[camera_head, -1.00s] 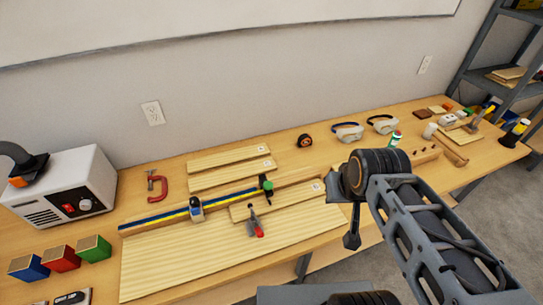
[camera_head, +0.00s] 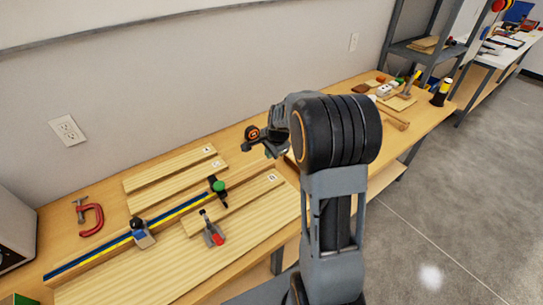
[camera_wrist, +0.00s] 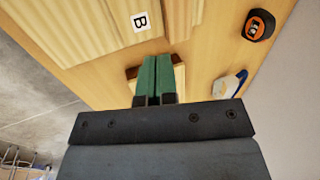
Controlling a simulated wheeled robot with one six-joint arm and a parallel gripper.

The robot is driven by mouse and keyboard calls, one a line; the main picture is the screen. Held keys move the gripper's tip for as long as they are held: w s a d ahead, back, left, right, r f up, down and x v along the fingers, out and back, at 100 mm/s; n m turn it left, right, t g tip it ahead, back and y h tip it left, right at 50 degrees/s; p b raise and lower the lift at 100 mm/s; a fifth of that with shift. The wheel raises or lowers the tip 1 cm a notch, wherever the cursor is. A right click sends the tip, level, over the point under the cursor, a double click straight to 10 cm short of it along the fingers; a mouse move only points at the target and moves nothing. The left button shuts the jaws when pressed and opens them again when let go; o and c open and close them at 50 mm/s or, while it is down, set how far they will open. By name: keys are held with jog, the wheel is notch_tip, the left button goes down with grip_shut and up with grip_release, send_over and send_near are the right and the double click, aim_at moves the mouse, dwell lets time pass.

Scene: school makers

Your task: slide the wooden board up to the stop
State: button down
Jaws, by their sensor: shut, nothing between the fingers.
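The wooden board marked B (camera_head: 240,203) lies on the wide pale wood panel (camera_head: 150,270), alongside the blue and yellow rail (camera_head: 178,209). The stop (camera_head: 142,234), a grey block with a dark top, sits on the rail to the left of the board, with a gap between them. A green-knobbed clamp (camera_head: 218,187) is on the rail behind the board. My gripper (camera_wrist: 163,58) is shut and empty, with green fingers. My arm partly hides the gripper in the head view.
Boards A (camera_head: 170,168) and C (camera_head: 178,182) lie behind the rail. A red C-clamp (camera_head: 91,217) lies at the left. A tape measure (camera_wrist: 259,25) is near the wall.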

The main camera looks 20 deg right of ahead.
aim_at(255, 188)
notch_tip(255, 188, down, 10)
jog(key=b, duration=0.7)
jog(key=shift+w+d+r, duration=0.1)
jog(key=shift+d+r, duration=0.05)
jog(key=shift+r, duration=0.1)
jog(key=shift+f+b, duration=1.2)
jog(key=shift+f, duration=0.55)
jog(key=shift+s+a+p, duration=0.25)
jog(key=shift+a, duration=0.9)
jog(key=shift+s+a+p, duration=0.3)
jog(key=shift+a, duration=0.85)
jog(key=shift+s+a+p, duration=0.25)
jog(key=shift+a, duration=0.9)
jog(key=shift+r, duration=0.1)
notch_tip(255, 188, up, 7)
jog(key=p, duration=0.6)
jog(key=shift+w, duration=0.1)
